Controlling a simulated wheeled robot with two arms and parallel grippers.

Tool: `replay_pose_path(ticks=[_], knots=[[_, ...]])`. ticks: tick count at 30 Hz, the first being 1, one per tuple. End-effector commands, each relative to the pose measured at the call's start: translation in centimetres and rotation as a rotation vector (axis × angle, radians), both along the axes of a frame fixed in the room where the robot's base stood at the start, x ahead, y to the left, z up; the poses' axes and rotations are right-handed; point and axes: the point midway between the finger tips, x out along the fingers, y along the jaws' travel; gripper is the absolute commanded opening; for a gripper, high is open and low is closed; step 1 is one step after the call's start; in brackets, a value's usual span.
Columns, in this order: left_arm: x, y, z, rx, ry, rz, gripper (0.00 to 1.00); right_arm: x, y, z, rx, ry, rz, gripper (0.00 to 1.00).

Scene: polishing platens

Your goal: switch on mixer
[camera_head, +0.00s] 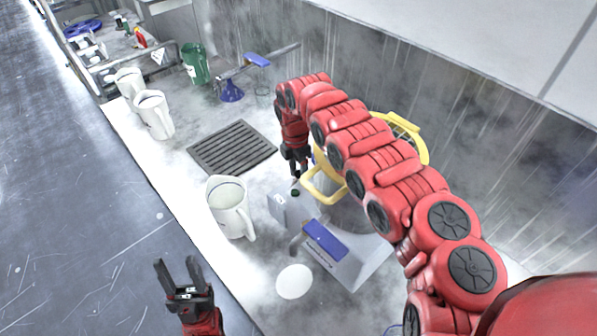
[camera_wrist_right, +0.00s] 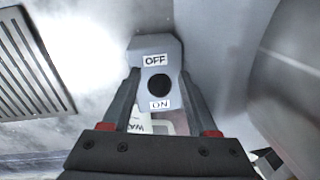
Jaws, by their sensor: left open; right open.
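The mixer is a grey machine (camera_head: 352,262) with a blue panel on its sloped face. A small grey switch box (camera_head: 280,208) stands at its left end with a dark round knob (camera_head: 295,191) on it. In the right wrist view the knob (camera_wrist_right: 159,85) sits between an OFF label (camera_wrist_right: 155,60) and an ON label (camera_wrist_right: 159,105). My right gripper (camera_head: 296,172) is open just above the switch box; in the wrist view its fingers (camera_wrist_right: 159,75) appear either side of the knob, contact unclear. My left gripper (camera_head: 180,265) is open and empty, over the floor side of the counter.
A yellow-handled container (camera_head: 322,186) is beside my right arm, partly hidden by it. A white pitcher (camera_head: 231,208) stands left of the mixer, with a dark drain grate (camera_head: 232,147) behind. More pitchers (camera_head: 154,115) and a green jug (camera_head: 195,65) stand further back.

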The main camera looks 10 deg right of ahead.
Motion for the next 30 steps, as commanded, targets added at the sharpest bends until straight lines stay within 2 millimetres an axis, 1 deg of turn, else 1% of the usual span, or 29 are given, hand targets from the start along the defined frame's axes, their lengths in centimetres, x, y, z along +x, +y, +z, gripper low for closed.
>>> replay_pose_path(ticks=[3, 4, 13, 14, 30], knots=[[0.00, 0.00, -0.02, 0.000, 0.000, 0.000, 0.50, 0.02, 0.00, 0.02, 0.000, -0.001, 0.000, 0.59], [0.00, 0.00, -0.03, 0.000, 0.000, 0.000, 0.50, 0.02, 0.00, 0.02, 0.000, -0.001, 0.000, 0.56], [0.01, 0.00, -0.02, 0.000, 0.000, 0.000, 0.50, 0.04, 0.00, 0.05, -0.001, -0.001, 0.000, 0.02], [0.00, 0.00, -0.02, 0.000, 0.000, 0.000, 0.50, 0.05, 0.01, 0.06, -0.001, -0.001, 0.000, 0.00], [0.00, 0.00, -0.02, 0.000, 0.000, 0.000, 0.50, 0.07, 0.01, 0.09, 0.000, -0.002, 0.000, 0.00]])
